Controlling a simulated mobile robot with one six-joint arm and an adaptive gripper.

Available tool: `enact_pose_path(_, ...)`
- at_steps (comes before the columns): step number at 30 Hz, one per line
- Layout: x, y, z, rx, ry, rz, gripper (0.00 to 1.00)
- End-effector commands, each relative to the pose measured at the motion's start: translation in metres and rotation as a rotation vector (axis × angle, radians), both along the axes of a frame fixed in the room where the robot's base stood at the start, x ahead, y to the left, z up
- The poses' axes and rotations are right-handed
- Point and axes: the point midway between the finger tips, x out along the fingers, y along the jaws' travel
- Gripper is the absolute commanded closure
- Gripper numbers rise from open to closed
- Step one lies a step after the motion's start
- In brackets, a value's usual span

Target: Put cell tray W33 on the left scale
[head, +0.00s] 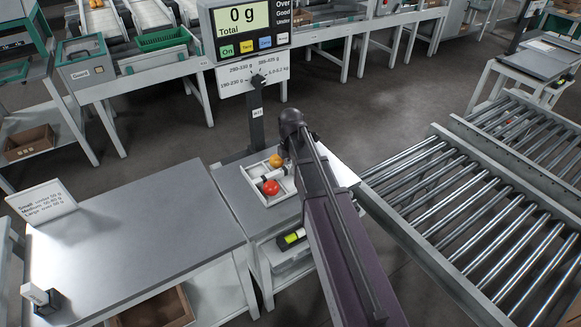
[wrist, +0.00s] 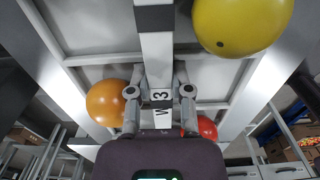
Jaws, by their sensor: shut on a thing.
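The cell tray (head: 254,183) is white and divided into cells, with an orange tomato and a red tomato showing in the head view. In the wrist view its central bar (wrist: 157,48) carries a label of which "W" and "3" show, and a yellow tomato (wrist: 240,22) also shows. My gripper (wrist: 160,80) is shut on this bar; my arm partly hides the tray in the head view. The tray is over the grey plate of a scale (head: 236,197). The scale's display (head: 242,17) reads 0 g. I cannot tell whether the tray touches the plate.
A grey table (head: 135,220) with a size sign (head: 42,200) stands to the left. A roller conveyor (head: 470,200) runs on the right. A black and yellow-green item (head: 291,238) lies on the shelf below the scale. Grey floor is clear behind the scale.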

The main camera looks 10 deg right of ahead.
Motion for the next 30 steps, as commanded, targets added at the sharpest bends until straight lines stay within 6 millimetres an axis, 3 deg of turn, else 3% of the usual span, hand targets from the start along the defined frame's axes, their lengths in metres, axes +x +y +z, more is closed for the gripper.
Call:
enact_pose_path(17,0.0,0.0003,-0.0048,0.0,0.0,0.0,1.0)
enact_pose_path(18,0.0,0.0003,-0.0045,0.0,0.0,0.0,0.67)
enact_pose_path(21,0.0,0.0003,-0.0042,0.0,0.0,0.001,0.37)
enact_pose_path(22,0.0,0.0003,-0.0042,0.0,0.0,0.001,0.33)
enact_pose_path(30,0.0,0.0005,-0.0043,0.0,0.0,0.001,0.33)
